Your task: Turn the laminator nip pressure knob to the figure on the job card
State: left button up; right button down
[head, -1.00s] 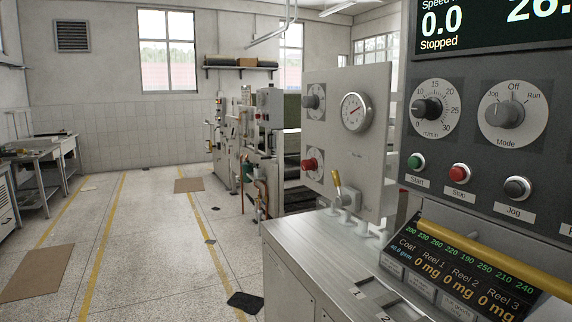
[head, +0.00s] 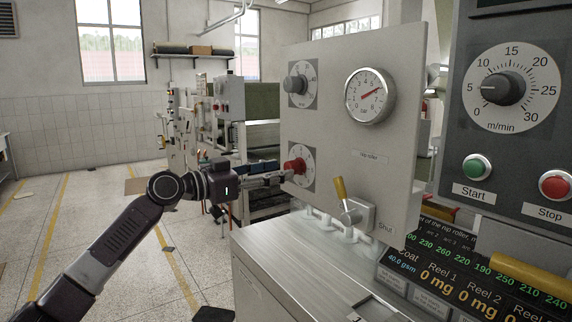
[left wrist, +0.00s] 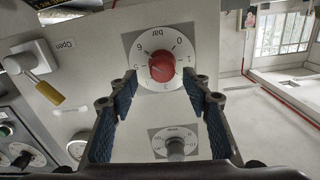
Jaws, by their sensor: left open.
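The red knob (head: 294,166) sits on a round white dial low on the left of the light grey nip roller panel (head: 338,130). In the left wrist view the red knob (left wrist: 163,67) shows upside down on a dial marked "bar". My left gripper (head: 287,176) is open, close in front of the knob. In the left wrist view its blue-padded fingers (left wrist: 162,84) stand apart below the knob at either side; I cannot tell if they touch it. The knob's exact setting is too small to read. My right gripper is out of view.
A grey knob (head: 295,84) and a round bar gauge (head: 370,95) are above on the same panel. A yellow-handled lever (head: 345,200) projects below, above a metal bench top (head: 290,250). The control console (head: 510,130) stands at the right. Open floor lies left.

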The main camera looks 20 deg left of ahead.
aim_at(287, 168)
pick_arm(q)
jog(key=p+x, duration=0.1)
jog(key=x, duration=0.3)
jog(key=shift+a, duration=0.15)
jog(key=shift+w+f, duration=0.1)
jog(key=shift+w, duration=0.2)
jog(key=c, duration=1.1)
jog(key=shift+c, duration=0.3)
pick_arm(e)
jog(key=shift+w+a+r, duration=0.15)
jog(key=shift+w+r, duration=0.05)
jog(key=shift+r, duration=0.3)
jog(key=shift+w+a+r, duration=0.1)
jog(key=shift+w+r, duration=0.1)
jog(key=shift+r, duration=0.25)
